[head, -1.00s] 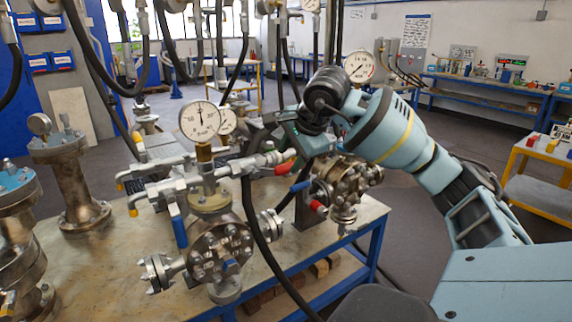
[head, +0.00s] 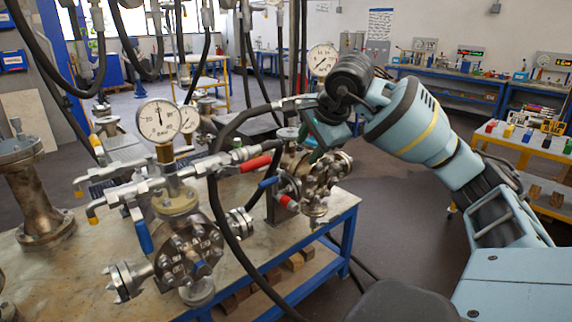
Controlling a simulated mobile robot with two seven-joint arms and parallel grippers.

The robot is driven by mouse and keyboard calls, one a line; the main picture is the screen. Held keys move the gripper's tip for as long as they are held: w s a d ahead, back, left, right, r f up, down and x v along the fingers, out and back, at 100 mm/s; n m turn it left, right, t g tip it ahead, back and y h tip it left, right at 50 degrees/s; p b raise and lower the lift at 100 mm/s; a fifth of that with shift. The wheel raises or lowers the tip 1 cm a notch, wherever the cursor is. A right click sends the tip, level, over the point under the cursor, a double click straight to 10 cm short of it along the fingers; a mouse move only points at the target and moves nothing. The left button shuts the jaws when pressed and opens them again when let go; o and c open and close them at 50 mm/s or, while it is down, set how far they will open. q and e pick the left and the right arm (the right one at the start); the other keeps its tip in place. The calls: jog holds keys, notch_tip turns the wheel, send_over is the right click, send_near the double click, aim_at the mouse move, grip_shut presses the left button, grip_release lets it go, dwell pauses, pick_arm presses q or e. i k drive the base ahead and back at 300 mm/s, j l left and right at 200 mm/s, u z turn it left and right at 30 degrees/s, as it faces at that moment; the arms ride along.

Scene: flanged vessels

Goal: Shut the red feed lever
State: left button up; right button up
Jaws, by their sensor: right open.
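The red lever (head: 256,163) sticks out to the right from the silver valve piping on top of the near flanged vessel (head: 188,245). Its whole red grip shows. My right gripper (head: 316,150) is to the right of the red lever, apart from it in the picture, over the farther flanged vessel (head: 318,180). It is open, with nothing seen between its fingers; the wrist partly hides them. My left gripper is not in the head view.
A blue lever (head: 143,236) hangs on the near vessel, and another blue lever (head: 268,182) and a red grip (head: 288,202) are on the farther one. A black hose (head: 218,205) loops by the red lever. Pressure gauges (head: 159,120) stand above.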

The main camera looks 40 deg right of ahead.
aim_at(249, 166)
jog(key=z, duration=1.2)
